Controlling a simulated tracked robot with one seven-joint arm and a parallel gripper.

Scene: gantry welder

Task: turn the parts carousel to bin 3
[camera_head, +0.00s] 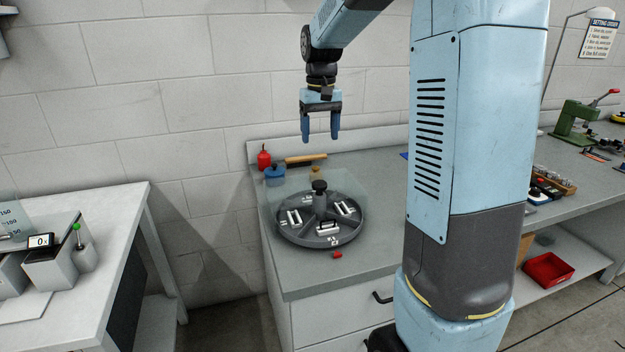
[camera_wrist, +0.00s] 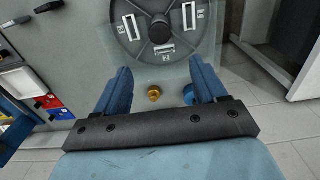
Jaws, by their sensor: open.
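The parts carousel (camera_head: 290,236) is a round dark grey turntable on the grey bench, with white labelled bins and a black centre knob (camera_head: 319,187). A clear panel stands around or in front of part of it. In the wrist view the carousel (camera_wrist: 190,48) shows at the top, its knob (camera_wrist: 160,29) near the middle. My gripper (camera_head: 320,140) hangs above and behind the carousel, fingers pointing down, open and empty. Its blue fingers also show in the wrist view (camera_wrist: 160,80), apart from the carousel.
A red bottle (camera_head: 264,159), a blue-lidded pot (camera_head: 275,175) and a wooden-handled brush (camera_head: 305,159) stand behind the carousel near the wall. A small brass piece (camera_wrist: 154,93) lies near them. A red piece (camera_head: 337,255) lies in front. A green press (camera_head: 577,120) stands far right.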

